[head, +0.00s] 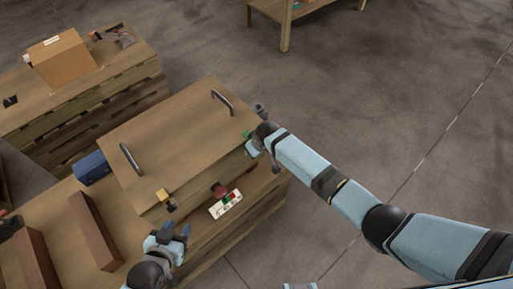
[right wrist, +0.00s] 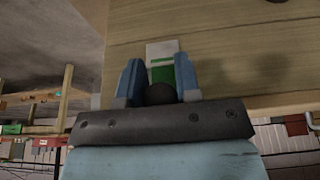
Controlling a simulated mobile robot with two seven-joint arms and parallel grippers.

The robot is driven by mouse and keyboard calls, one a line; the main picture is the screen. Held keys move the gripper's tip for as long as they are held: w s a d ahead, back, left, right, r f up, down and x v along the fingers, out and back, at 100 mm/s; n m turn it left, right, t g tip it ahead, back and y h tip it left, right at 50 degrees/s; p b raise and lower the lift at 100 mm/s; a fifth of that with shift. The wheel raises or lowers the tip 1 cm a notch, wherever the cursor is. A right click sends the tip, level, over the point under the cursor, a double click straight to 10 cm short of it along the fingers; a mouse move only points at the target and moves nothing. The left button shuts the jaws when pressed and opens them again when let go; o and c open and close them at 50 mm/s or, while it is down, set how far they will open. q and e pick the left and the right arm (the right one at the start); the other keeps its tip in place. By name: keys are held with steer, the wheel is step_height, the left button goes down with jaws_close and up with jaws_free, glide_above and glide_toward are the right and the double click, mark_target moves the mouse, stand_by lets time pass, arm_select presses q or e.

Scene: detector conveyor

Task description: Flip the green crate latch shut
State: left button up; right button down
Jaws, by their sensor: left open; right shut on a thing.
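The wooden crate (head: 165,135) has a lid with two dark handles. The green latch (head: 247,134) is at the crate's right corner, mostly hidden by my right gripper (head: 252,147). In the right wrist view the green latch (right wrist: 162,73) lies between the blue fingers of my right gripper (right wrist: 159,78), which is shut on it. A white plate with a green stripe (right wrist: 162,49) is just beyond it. Whether the latch is flipped over cannot be told. My left gripper (head: 177,231) is open and empty in front of the crate's near left corner.
A yellow latch (head: 164,197) and a red latch (head: 219,190) are on the crate's front side. A white card with coloured marks (head: 226,204) is below the red one. A blue box (head: 92,168) and brown beams (head: 95,230) lie left. Open floor is right.

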stand_by(0.3)
steer(key=c, duration=0.9)
jaws_free()
steer(key=shift+o, duration=0.2)
steer(key=v, duration=1.3)
steer(key=shift+r, duration=0.35)
steer(key=shift+s, duration=0.2)
steer(key=s+d+f+m+t+y+p, duration=0.1)
steer(key=s+d+f+t, duration=0.15)
steer(key=s, duration=0.35)
steer(key=s+d+f+m+t+y+p, duration=0.1)
steer(key=s+f, duration=0.2)
steer(key=s, duration=0.3)
steer(key=s+d+r+m+t+h, duration=0.1)
steer(key=s+d+t, duration=0.3)
steer(key=s+d, duration=0.5)
steer(key=s+r+m, duration=0.1)
steer(key=s, duration=0.2)
steer(key=shift+s+d, duration=0.15)
steer(key=shift+s, duration=0.25)
